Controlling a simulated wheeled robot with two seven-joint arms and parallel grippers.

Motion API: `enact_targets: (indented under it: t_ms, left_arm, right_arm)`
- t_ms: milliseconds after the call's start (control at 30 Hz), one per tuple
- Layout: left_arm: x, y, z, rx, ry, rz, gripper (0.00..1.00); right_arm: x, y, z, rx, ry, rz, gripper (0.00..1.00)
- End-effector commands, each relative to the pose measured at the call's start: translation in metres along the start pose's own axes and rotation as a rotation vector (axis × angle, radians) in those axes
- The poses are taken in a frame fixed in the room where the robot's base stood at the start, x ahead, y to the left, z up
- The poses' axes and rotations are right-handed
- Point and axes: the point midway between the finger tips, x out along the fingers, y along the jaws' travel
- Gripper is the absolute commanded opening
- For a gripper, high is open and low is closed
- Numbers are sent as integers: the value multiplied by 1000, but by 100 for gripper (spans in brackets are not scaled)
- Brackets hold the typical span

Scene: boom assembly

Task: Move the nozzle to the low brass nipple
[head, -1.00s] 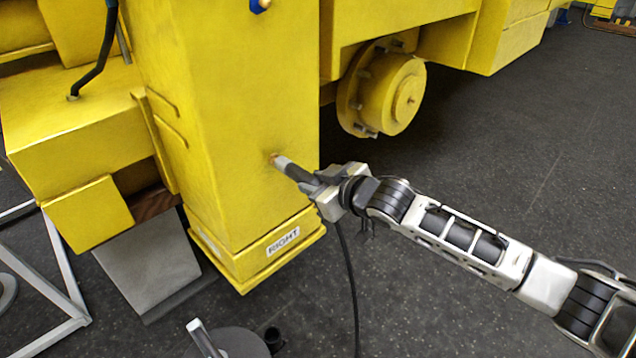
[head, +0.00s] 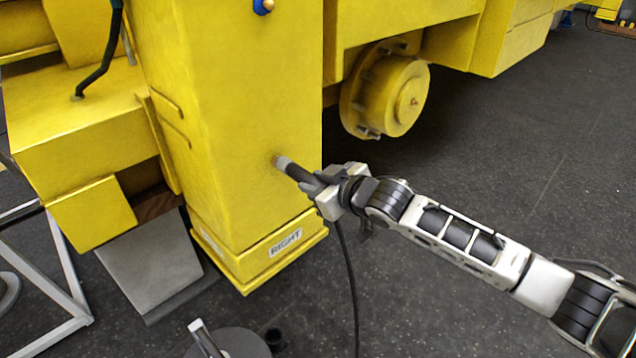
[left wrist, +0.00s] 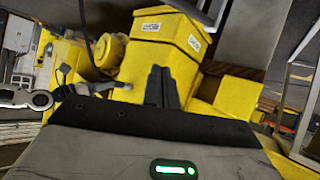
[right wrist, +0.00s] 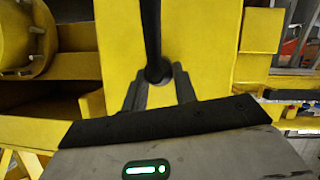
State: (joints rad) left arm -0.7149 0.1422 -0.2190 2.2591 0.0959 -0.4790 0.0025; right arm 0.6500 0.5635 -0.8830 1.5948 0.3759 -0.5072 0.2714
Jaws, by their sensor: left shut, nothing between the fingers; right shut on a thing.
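The nozzle (head: 298,173) is a dark tube with a pale metal tip. My right gripper (head: 322,184) is shut on it, and a black hose hangs below. The tip meets the front face of the yellow column (head: 235,120), above the RIGHT label. The low brass nipple is hidden behind the tip; I cannot tell how far the tip sits over it. In the right wrist view the right fingers (right wrist: 157,90) close around the dark hose end. My left gripper (left wrist: 162,87) is shut and empty, in front of the column in its wrist view and outside the head view.
A blue fitting (head: 262,6) sits high on the column. A yellow hub (head: 395,95) juts out behind it. A grey stand (head: 150,262), a white frame (head: 62,265) and a round dark base (head: 235,344) stand on the floor.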

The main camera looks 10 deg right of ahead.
Motion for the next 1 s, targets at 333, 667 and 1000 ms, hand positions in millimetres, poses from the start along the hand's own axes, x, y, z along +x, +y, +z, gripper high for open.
enact_targets:
  t_ms: [333,667,1000]
  left_arm:
    - [0,0,0,0,0,0,0]
    - [0,0,0,-2,0,1,0]
    - [0,0,2,-10,-22,-2,0]
  right_arm:
    - [4,0,-3,0,2,0,54]
    - [4,0,-1,1,-1,0,54]
    - [-62,0,-1,-1,-3,-1,54]
